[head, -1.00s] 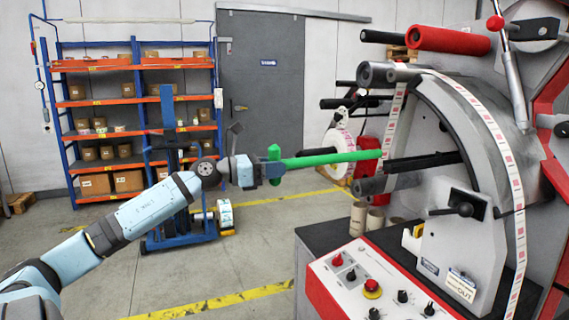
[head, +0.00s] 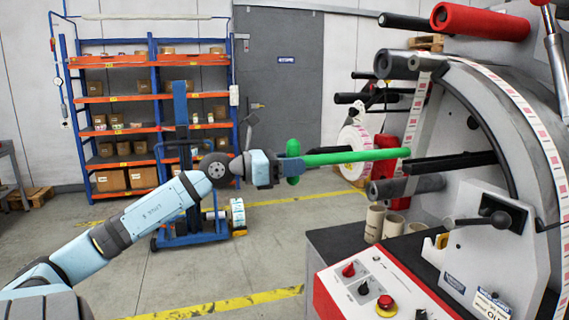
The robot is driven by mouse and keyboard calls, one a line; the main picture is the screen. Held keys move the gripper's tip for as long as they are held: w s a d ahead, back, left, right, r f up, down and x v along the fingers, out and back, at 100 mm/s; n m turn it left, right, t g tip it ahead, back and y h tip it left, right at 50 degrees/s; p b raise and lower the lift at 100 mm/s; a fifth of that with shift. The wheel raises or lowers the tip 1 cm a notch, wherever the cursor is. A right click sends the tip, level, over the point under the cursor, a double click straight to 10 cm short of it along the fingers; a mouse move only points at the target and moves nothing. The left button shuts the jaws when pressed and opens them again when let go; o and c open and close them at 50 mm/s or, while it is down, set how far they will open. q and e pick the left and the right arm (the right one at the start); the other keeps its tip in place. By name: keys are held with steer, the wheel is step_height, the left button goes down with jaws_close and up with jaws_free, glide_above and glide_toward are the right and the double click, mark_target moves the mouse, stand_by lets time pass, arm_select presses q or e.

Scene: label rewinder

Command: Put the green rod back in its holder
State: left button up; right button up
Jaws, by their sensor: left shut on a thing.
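The green rod (head: 355,156) is held roughly level, its long shaft pointing right toward the label rewinder (head: 470,205). A wider green piece (head: 292,148) crosses it near the grip. My left gripper (head: 286,165) is shut on the rod at its left end. The rod's free tip shows in front of the rewinder, close to a black bar (head: 450,163) in the picture; I cannot tell the depth between them. No holder for the rod can be made out with certainty. My right gripper is not in view.
A control panel (head: 345,285) with knobs and a red button juts out at lower right. Cardboard cores (head: 375,223) stand beside the rewinder. A blue trolley (head: 190,232) and a shelf rack (head: 110,130) stand behind my left arm. Floor at lower middle is clear.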

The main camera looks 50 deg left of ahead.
mark_target(371, 158)
arm_select(q)
steer(key=shift+x, duration=1.4)
steer(key=shift+p+x, duration=0.65)
steer(key=shift+x, duration=0.75)
steer(key=shift+w+a+r+p, duration=0.1)
steer(key=shift+w+r+p, duration=0.2)
steer(key=shift+w+p, duration=0.6)
steer(key=shift+p, duration=0.5)
steer(key=shift+w+d+p, duration=0.4)
steer(key=shift+w+p, duration=0.2)
steer(key=shift+p, duration=0.35)
steer(key=shift+w+d+f+p, duration=0.15)
steer(key=shift+w+d+p, duration=0.1)
steer(key=shift+w+p, duration=0.4)
steer(key=shift+w+d+p, duration=0.25)
steer(key=shift+w+p, duration=0.3)
steer(key=shift+p, duration=0.1)
steer(key=shift+w+d+f+p, duration=0.2)
steer(key=shift+w+d+p, duration=0.15)
steer(key=shift+w, duration=0.3)
steer(key=shift+p+x, duration=0.6)
steer(key=shift+x, duration=0.4)
steer(key=shift+a+p+x, duration=0.2)
steer(key=shift+p+x, duration=0.1)
steer(key=shift+x, duration=2.45)
steer(key=shift+w+a+f, duration=0.1)
steer(key=shift+f, duration=0.15)
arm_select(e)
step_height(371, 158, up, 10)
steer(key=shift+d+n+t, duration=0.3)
